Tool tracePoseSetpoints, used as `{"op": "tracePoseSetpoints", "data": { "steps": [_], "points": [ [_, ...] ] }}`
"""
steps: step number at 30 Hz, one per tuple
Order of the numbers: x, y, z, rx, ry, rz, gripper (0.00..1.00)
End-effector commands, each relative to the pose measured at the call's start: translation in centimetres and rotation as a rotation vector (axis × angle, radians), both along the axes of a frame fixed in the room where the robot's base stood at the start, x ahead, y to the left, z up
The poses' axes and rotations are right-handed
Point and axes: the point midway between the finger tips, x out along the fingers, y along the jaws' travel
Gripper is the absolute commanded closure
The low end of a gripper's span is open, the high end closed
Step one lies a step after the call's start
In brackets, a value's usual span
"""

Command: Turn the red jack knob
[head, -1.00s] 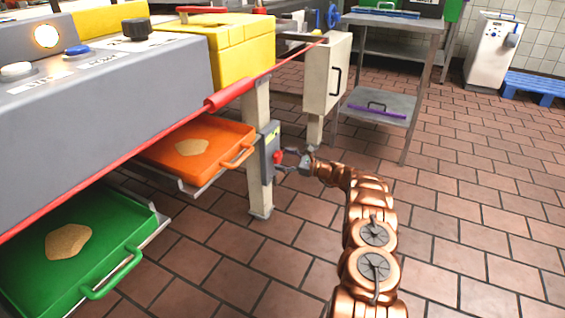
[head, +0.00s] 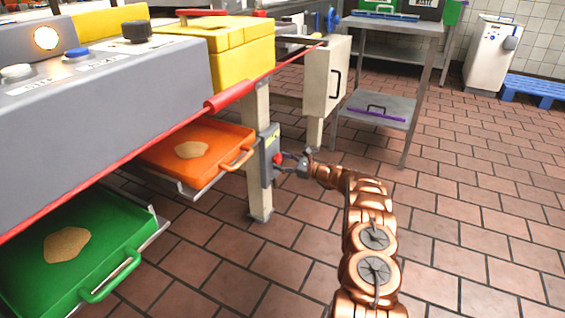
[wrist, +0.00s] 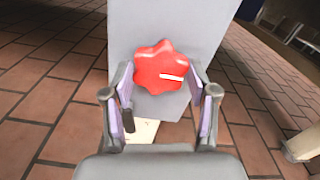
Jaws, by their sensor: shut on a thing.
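The red jack knob (wrist: 158,66) is a lobed knob with a white mark on the front of a grey box (wrist: 185,25). The white mark points right and slightly down in the wrist view. In the head view the knob (head: 278,158) shows small on the grey box (head: 268,145), which is fixed to a cream machine leg. My gripper (wrist: 163,88) has one finger on each side of the knob and is closed on it. In the head view my gripper (head: 287,160) reaches the knob from the right. The exact finger contact is partly hidden.
An orange tray (head: 230,140) and a green tray (head: 110,215), each holding a flat tan piece, stick out left of the leg. A cream cabinet (head: 318,85) and a grey metal table (head: 385,110) stand behind.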

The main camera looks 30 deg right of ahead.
Motion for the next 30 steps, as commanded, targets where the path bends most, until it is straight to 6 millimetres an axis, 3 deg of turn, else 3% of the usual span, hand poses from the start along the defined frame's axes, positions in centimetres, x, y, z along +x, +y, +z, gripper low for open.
{"op": "tracePoseSetpoints", "data": {
  "steps": [11, 30],
  "points": [
    [0.04, 0.05, 0.22, -0.071, -0.040, 0.000, 0.76],
    [0.09, 0.04, 0.00, -0.552, -0.331, 0.001, 0.76]
  ]
}}
